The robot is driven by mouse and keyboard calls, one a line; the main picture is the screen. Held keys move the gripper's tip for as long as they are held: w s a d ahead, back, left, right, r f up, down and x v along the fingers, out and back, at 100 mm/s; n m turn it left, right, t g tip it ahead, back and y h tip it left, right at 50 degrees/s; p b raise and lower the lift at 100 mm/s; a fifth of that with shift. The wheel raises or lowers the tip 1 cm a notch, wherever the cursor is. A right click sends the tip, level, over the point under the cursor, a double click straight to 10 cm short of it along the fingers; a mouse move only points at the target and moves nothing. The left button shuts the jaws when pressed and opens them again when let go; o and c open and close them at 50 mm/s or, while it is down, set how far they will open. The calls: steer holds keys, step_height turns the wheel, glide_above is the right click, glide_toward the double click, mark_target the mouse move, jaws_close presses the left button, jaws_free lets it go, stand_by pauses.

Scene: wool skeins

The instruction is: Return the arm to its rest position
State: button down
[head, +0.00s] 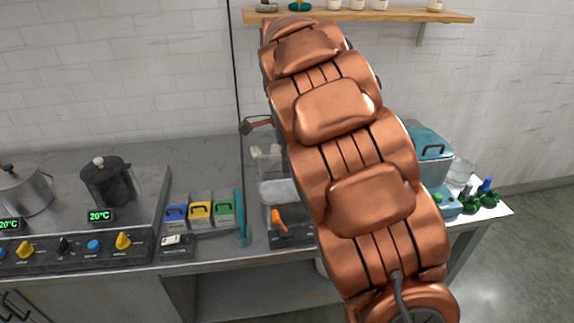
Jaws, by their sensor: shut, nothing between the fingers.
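My copper-coloured arm (345,155) rises through the middle of the head view, from the bottom right to the top, leaning to the left. Its links fill much of the picture and hide part of the counter behind them. My gripper cannot be made out in this view. No wool skein can be clearly recognised.
A grey counter (215,155) runs behind the arm. On it are a dark pot (109,184), a steel pot (24,192), control knobs and small coloured boxes (200,212). A teal box (432,150) stands to the right. A wooden shelf (400,16) hangs above.

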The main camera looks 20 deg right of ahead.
steer(key=s+a+f+n, duration=0.2)
steer(key=s+n, duration=0.5)
steer(key=s, duration=0.4)
steer(key=s+a+f+n+g, duration=0.1)
steer(key=s+a+n, duration=0.2)
steer(key=s+n, duration=0.4)
steer(key=s+a+f+n, duration=0.2)
steer(key=s+n, duration=0.5)
steer(key=s, duration=0.9)
steer(key=shift+a+f+g, duration=0.3)
steer(key=shift+a+g, duration=0.1)
steer(key=shift+a, duration=0.25)
steer(key=shift+s, duration=0.1)
